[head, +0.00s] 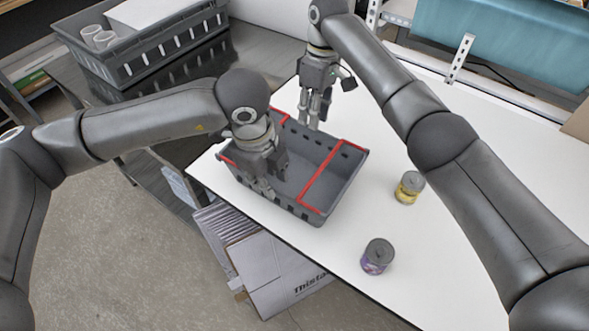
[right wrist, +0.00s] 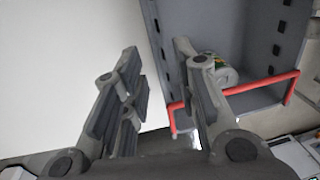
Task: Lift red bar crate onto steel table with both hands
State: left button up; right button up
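The red bar crate (head: 345,175), grey with slotted walls and two red bars, sits on the white table (head: 440,240) near its left corner. My left gripper (head: 265,190) is at the crate's near-left wall; its finger gap is hidden. My right gripper (head: 318,112) is at the crate's far wall, fingers pointing down. In the right wrist view its fingers (right wrist: 160,90) are apart, with the crate wall (right wrist: 162,45) seen between and beyond them. A can (right wrist: 222,72) shows inside the crate there. The dark, shiny steel table (head: 215,66) is at the upper left.
A yellow can (head: 409,188) and a purple can (head: 377,257) stand on the white table right of the red bar crate. Cardboard boxes (head: 275,270) are below the table edge.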

aim_at(307, 160)
jog(key=shift+f, duration=0.1)
